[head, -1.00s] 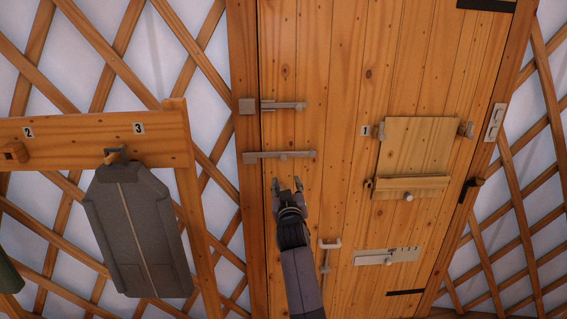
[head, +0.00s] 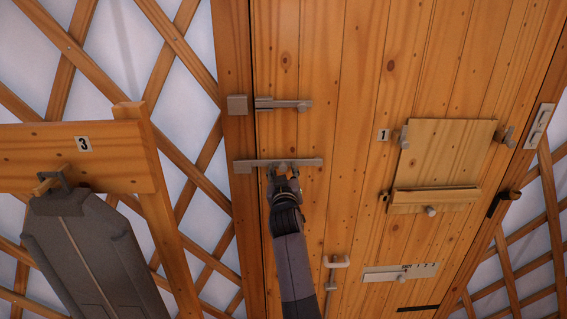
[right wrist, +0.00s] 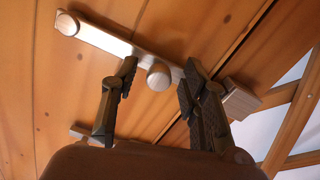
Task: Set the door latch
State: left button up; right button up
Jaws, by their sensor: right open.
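A long grey latch bar (head: 248,164) lies level across the left edge of the wooden door and the door post. In the right wrist view the bar (right wrist: 105,40) has a round knob (right wrist: 158,77) at mid-length and a rounded stud at one end. My right gripper (head: 284,172) is at the bar from below and hides part of its middle. In the right wrist view the open fingers (right wrist: 159,72) stand on either side of the mid knob. I cannot tell whether they touch it. My left gripper is not in view.
A second bolt (head: 284,104) sits above on the door (head: 350,80). A grey bag (head: 85,250) hangs from a numbered rail (head: 110,160) at left.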

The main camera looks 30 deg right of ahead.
jog(key=shift+w+d+f, duration=0.1)
jog(key=shift+w+d, duration=0.15)
jog(key=shift+w, duration=0.15)
jog(key=shift+s+a+r, duration=0.35)
jog(key=shift+s+r, duration=0.05)
jog(key=shift+c, duration=0.6)
jog(key=shift+w+d+f, duration=0.15)
jog(key=shift+f, duration=0.05)
jog(key=c, duration=0.4)
grip_shut()
jog(key=shift+r, duration=0.1)
